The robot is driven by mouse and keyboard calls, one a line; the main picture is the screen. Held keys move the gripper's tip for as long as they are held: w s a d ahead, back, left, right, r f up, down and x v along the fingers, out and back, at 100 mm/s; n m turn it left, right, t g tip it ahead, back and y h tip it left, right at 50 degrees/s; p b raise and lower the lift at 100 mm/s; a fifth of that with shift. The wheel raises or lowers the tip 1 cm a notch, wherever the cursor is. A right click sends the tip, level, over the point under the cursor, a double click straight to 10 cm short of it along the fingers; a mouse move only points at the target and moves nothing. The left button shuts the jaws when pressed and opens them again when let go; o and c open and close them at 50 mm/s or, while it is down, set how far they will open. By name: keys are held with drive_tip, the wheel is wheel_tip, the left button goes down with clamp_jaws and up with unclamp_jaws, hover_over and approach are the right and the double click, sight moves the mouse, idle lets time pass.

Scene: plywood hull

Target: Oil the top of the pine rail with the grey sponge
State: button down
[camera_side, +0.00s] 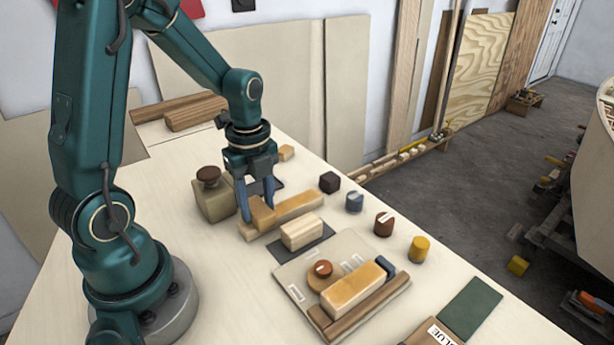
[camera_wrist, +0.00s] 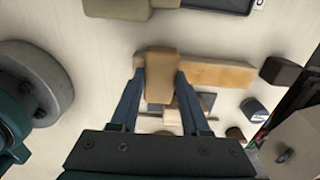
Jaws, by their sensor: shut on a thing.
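A pale wooden rail (camera_side: 295,204) lies on the bench below my gripper. Its right stretch has an amber top, also seen in the wrist view (camera_wrist: 222,74); its left end looks paler. My gripper (camera_side: 257,205) is shut on a tan block (camera_side: 262,214), likely the sponge, though it looks tan, not grey. In the wrist view the block (camera_wrist: 160,75) sits between the blue fingers over the rail's left part and hides it. The block appears at the rail's top; I cannot tell whether they touch.
An olive jar (camera_side: 215,203) stands left of the rail. A pale block (camera_side: 302,232) lies on a dark mat in front. A board (camera_side: 288,272) holds an amber-topped block (camera_side: 352,286) and a brown strip. Small dark, blue, brown and yellow (camera_side: 419,249) pieces line the right side.

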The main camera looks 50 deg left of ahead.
sight(244, 226)
drive_tip(key=shift+s, duration=1.6)
wheel_tip(244, 226, up, 8)
drive_tip(key=shift+r, duration=0.15)
